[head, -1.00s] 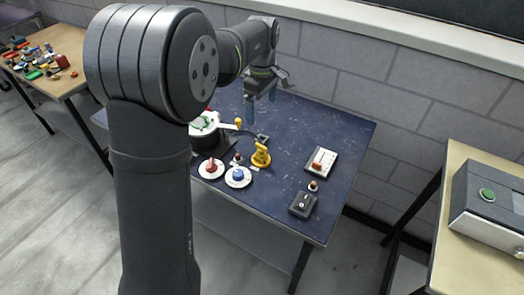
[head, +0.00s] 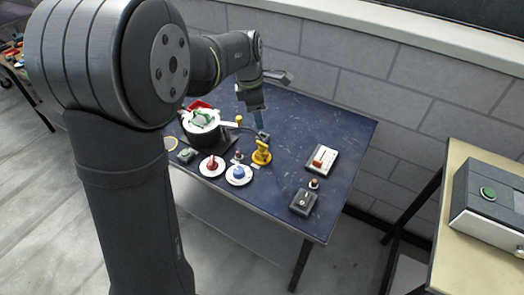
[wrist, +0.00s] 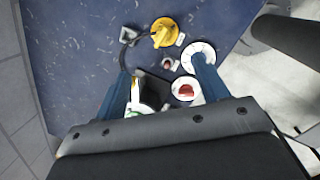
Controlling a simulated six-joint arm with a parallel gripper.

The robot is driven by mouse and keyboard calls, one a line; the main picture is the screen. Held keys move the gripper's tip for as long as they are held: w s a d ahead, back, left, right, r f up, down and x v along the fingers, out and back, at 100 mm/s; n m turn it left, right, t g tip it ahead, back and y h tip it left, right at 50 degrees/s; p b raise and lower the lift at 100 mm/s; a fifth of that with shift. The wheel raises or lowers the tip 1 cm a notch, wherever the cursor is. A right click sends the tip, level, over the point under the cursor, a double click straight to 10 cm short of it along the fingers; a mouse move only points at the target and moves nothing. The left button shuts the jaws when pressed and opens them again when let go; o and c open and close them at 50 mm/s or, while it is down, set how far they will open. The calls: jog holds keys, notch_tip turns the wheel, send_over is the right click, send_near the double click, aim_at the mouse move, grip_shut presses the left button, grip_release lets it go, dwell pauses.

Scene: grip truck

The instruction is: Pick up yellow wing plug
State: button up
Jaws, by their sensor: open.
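The yellow wing plug (head: 261,152) stands on the dark blue table, with a round yellow base under it. It also shows near the top of the wrist view (wrist: 164,32), beyond my fingertips. My gripper (head: 258,123) is open above the table, just behind and above the plug in the head view. In the wrist view its two blue fingers (wrist: 160,68) are spread wide with nothing held between them. The far finger is mostly hidden in the head view.
Close to the plug are a red knob (head: 212,166), a blue knob (head: 238,174) and a small dark socket with a cable (head: 263,137). A white-and-black device (head: 203,122) stands left. A switch plate (head: 321,159) and a dark box (head: 303,202) lie right. The table's far right is clear.

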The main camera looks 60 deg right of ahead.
aim_at(262, 143)
jog(key=d+f+n, duration=0.1)
jog(key=f+n, duration=0.2)
jog(key=f, duration=0.2)
jog(key=d+f+n+h, duration=0.1)
jog(key=f+n, duration=0.2)
jog(key=f, duration=0.3)
jog(key=d+f+n+h, duration=0.1)
jog(key=f+n, duration=0.2)
jog(key=f, duration=0.3)
jog(key=shift+d+f, duration=0.1)
jog(key=shift+f, duration=0.15)
jog(key=shift+c, duration=0.5)
jog(key=c, duration=1)
